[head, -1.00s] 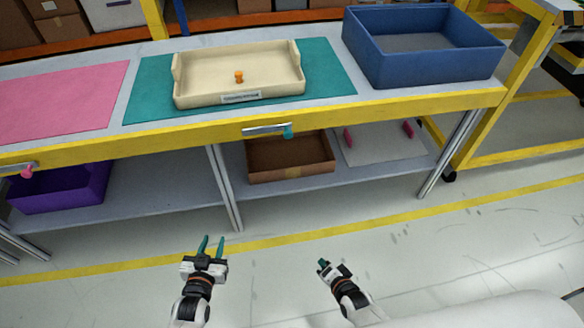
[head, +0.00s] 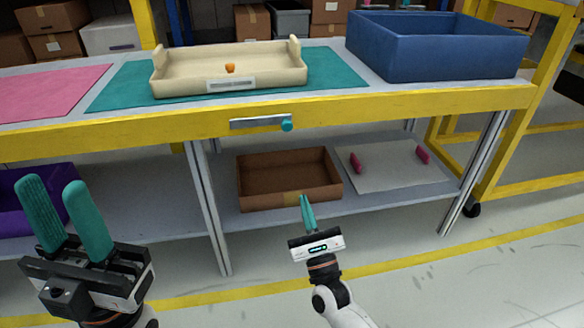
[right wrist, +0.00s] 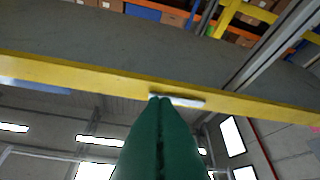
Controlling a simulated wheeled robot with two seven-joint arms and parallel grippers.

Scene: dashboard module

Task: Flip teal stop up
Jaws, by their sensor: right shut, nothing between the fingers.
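The teal stop (head: 287,125) is a small teal knob at the right end of a flat metal bar (head: 258,123) on the table's yellow front edge. The bar lies about level. In the right wrist view the bar (right wrist: 182,101) shows just past my fingertips, and the knob cannot be made out there. My right gripper (head: 305,198) is shut and empty, below the stop and apart from it, its teal fingers pointing up and forward. It also shows in the right wrist view (right wrist: 160,100). My left gripper (head: 53,184) is open and empty at the lower left.
On the table a cream tray (head: 168,86) with an orange knob (head: 230,68) stands on a teal mat (head: 335,72), beside a blue bin (head: 450,52). A brown box (head: 262,198) and a white board (head: 388,172) with pink handles lie on the lower shelf.

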